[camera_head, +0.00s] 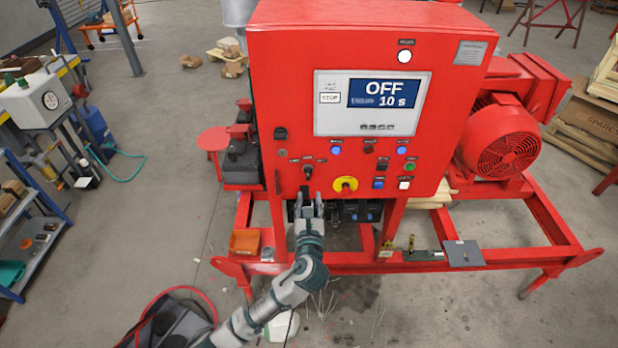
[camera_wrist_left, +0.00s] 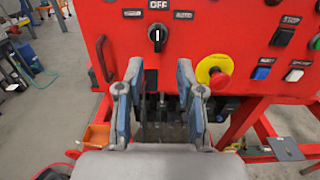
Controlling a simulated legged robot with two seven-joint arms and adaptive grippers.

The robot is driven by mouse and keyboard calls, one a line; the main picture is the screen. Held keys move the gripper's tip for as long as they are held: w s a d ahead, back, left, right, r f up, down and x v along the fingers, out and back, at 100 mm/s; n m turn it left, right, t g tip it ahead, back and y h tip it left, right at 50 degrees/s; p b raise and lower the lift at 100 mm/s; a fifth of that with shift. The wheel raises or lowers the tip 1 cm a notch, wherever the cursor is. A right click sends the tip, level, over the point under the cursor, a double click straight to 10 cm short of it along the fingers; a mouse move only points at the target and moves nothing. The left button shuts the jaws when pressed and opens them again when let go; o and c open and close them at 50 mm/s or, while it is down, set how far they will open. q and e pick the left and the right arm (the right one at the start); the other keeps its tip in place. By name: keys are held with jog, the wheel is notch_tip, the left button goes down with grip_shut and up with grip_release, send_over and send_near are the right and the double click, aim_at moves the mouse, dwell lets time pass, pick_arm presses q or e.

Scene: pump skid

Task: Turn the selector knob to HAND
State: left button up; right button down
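The selector knob (camera_head: 308,170) is a small black knob on the front of the red control panel (camera_head: 262,110). In the left wrist view the knob (camera_wrist_left: 157,38) shows a white pointer mark that stands upright, toward the OFF label (camera_wrist_left: 152,4). Smaller labels sit to its upper left and upper right, too small to read surely. My left gripper (camera_head: 309,207) is below the knob in the head view, apart from it. In the left wrist view the gripper (camera_wrist_left: 158,78) has its two fingers spread with nothing between them. My right gripper is out of view.
A red emergency stop on a yellow ring (camera_head: 345,184) sits right of and below the knob. A black handle (camera_wrist_left: 103,58) is to its left. Several buttons and a display (camera_head: 384,94) reading OFF are on the panel. An orange bin (camera_head: 245,242) stands on the skid frame.

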aim_at(308, 177)
pick_arm(q)
jog(key=w, duration=0.8)
jog(key=shift+a+p, duration=0.15)
jog(key=shift+p, duration=0.15)
jog(key=shift+w, duration=0.25)
jog(key=shift+a, duration=0.1)
jog(key=shift+c, duration=0.5)
grip_shut()
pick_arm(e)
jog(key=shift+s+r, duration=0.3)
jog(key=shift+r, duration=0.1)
